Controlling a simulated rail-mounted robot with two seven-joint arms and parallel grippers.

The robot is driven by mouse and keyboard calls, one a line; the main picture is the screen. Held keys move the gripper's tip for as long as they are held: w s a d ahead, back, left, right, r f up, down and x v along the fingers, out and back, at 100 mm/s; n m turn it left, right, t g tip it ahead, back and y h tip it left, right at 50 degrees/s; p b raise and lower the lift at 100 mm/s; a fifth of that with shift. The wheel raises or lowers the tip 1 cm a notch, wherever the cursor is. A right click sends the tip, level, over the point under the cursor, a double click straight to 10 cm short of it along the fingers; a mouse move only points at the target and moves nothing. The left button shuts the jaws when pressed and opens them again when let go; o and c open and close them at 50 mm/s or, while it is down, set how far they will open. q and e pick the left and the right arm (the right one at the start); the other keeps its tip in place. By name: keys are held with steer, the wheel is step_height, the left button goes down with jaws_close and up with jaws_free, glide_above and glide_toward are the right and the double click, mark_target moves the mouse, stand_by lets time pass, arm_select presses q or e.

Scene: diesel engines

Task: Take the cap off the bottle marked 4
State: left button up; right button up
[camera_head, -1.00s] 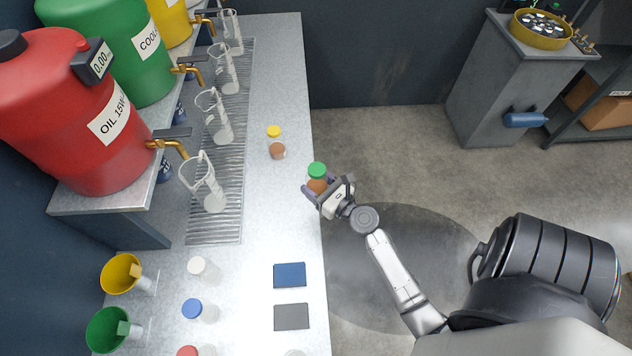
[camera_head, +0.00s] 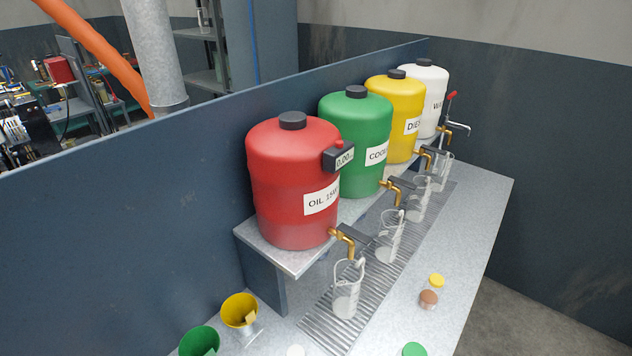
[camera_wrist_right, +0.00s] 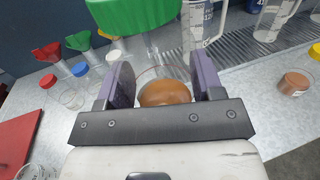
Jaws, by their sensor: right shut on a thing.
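In the right wrist view, a clear bottle with amber contents (camera_wrist_right: 166,94) and a green cap (camera_wrist_right: 140,14) sits between the two fingers of my right gripper (camera_wrist_right: 165,82), which is shut on it. The cap is on top, above the fingers. In the head view only the green cap (camera_head: 414,349) shows, at the bottom edge; the gripper is out of that picture. A second bottle with brown contents (camera_head: 429,299) and a yellow cap (camera_head: 437,280) stands on the bench. I can read no number on any bottle. My left gripper is in neither view.
Red (camera_head: 293,190), green, yellow and white drums with taps line the raised shelf. Beakers stand on the slotted drain (camera_head: 330,312) below. Funnels (camera_wrist_right: 78,41) and capped bottles (camera_wrist_right: 80,70) stand left in the wrist view. The bench right of the drain is mostly clear.

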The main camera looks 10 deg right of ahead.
steer(key=w+a+r+p, duration=0.2)
steer(key=r+p, duration=0.8)
steer(key=r, duration=0.3)
steer(key=w+a+r+n+y+p, duration=0.1)
steer(key=w+a+r+p, duration=0.1)
steer(key=r+p, duration=0.9)
step_height(320, 180, up, 3)
steer(key=shift+r+g, duration=0.15)
steer(key=shift+g, duration=0.15)
steer(key=shift+a, duration=0.1)
